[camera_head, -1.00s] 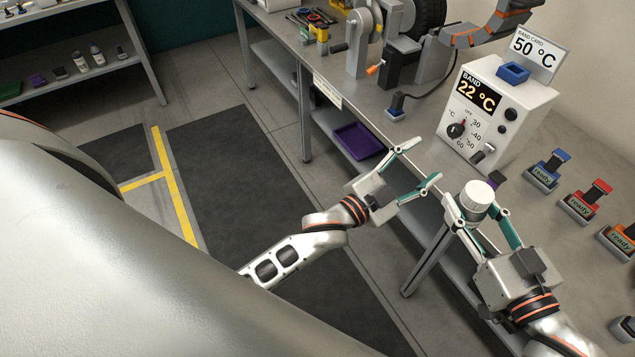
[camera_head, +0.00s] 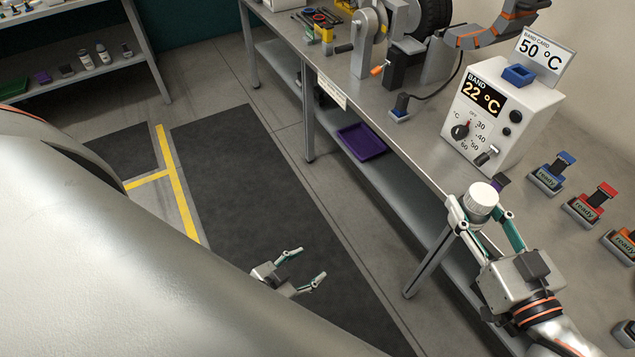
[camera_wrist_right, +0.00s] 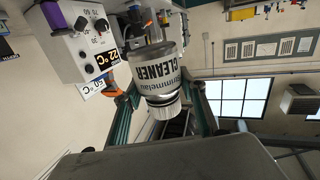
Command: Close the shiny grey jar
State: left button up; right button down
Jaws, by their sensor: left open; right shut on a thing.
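The shiny grey jar (camera_wrist_right: 160,72) has a dark "CLEANER" label and appears upside down in the right wrist view. A white ribbed lid (camera_head: 482,197) is on its mouth, and the lid also shows in the right wrist view (camera_wrist_right: 164,107). I cannot tell how tightly the lid sits. My right gripper (camera_head: 484,217) is shut around the jar, one finger on each side, and holds it upright near the bench edge. In the head view the jar body is mostly hidden below the lid. My left gripper (camera_head: 312,262) is open and empty, well left of the jar.
The grey bench (camera_head: 420,140) carries a white heater box (camera_head: 500,110) reading 22 °C behind the jar. Several small "ready" clamps (camera_head: 552,174) stand to the right. A purple tray (camera_head: 361,142) lies on the lower shelf. Floor around my left gripper is clear.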

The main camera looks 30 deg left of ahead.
jog(key=shift+r, duration=0.2)
jog(key=shift+w+d+r, duration=0.1)
jog(key=shift+d+r, duration=0.1)
pick_arm(q)
jog(key=c, duration=0.7)
jog(key=shift+w, duration=0.15)
pick_arm(e)
jog(key=d+f+m+t+h, duration=0.1)
jog(key=d+m+t+h, duration=0.3)
jog(key=d, duration=1.3)
jog(key=m+h, duration=0.4)
jog(key=h, duration=0.3)
jog(key=shift+s+d+f, duration=0.25)
jog(key=shift+d+f, duration=0.05)
jog(key=shift+f, duration=0.05)
